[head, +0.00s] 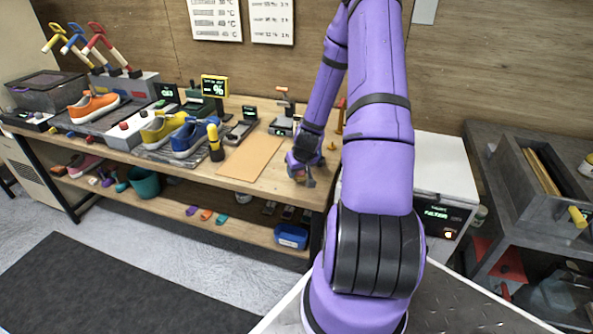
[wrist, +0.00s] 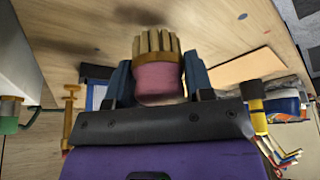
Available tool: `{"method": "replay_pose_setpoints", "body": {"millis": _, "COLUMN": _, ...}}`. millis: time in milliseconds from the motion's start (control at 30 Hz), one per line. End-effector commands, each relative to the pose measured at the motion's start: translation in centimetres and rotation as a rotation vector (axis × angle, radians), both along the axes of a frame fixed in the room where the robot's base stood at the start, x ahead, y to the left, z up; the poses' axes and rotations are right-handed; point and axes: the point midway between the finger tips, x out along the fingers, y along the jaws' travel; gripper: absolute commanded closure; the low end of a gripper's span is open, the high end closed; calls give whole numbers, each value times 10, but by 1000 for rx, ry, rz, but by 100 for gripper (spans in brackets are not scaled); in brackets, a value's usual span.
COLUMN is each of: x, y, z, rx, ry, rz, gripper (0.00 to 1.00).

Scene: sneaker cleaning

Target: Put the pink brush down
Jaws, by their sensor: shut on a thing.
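In the wrist view the pink brush (wrist: 158,82), with its pink body and pale tan bristles, sits between the two blue-grey fingers of my gripper (wrist: 158,85). The fingers are shut on its sides. The bristles point toward the wooden bench top (wrist: 200,25), and a dark shadow lies on the wood beside them. I cannot tell whether the bristles touch the wood. In the head view my gripper (head: 300,170) is low over the right end of the workbench (head: 262,183), to the right of a tan mat (head: 250,157). The brush is mostly hidden there.
Blue (head: 190,138) and yellow (head: 163,128) sneakers stand left of the tan mat, beside a yellow-topped brush (head: 215,143). A small device (head: 284,120) stands behind my gripper. A white machine (head: 435,180) is to the right. The tan mat's surface is clear.

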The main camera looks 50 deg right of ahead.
Motion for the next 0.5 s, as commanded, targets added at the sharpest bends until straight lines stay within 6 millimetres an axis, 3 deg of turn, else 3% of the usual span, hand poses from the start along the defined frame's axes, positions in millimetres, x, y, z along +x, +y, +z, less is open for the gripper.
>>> {"method": "replay_pose_setpoints", "body": {"millis": 200, "x": -11, "y": 3, "z": -19, "rx": 1, "ry": 2, "rz": -2, "gripper": 71}}
{"method": "replay_pose_setpoints", "body": {"millis": 500, "x": -12, "y": 3, "z": -21, "rx": -1, "ry": -1, "rz": -1, "gripper": 71}}
